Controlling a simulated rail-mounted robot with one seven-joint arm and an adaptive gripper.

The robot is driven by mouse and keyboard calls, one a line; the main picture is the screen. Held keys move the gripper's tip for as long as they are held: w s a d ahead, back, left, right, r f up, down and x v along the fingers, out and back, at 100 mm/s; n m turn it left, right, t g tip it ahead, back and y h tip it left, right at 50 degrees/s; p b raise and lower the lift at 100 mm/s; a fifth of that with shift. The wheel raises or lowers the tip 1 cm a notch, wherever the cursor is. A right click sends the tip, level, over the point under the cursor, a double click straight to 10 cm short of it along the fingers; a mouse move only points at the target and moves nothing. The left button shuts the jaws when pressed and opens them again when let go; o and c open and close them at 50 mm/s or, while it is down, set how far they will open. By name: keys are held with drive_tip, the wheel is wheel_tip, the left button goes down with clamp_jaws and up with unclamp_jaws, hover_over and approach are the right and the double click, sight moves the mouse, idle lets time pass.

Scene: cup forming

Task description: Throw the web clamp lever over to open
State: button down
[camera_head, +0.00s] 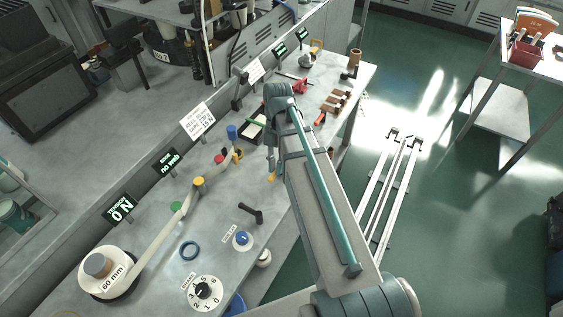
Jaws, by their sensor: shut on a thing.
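My gripper (271,163) points down at the bench's front edge, largely hidden by my own wrist and forearm. It is shut on a small yellow-orange piece (271,177) whose end shows just below it. I take this for the web clamp lever, but its shape and angle are hidden. The pale web (152,243) runs from the 60 mm reel (97,266) past a green-topped post (177,208) and a yellow-topped post (198,182). It runs on towards a small black and yellow fitting (238,155), left of my gripper.
A blue-topped post (232,132) and a dark tray (252,130) stand left of my wrist.

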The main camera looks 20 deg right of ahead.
idle(0.3)
drive_tip(key=c, duration=1.2)
unclamp_jaws()
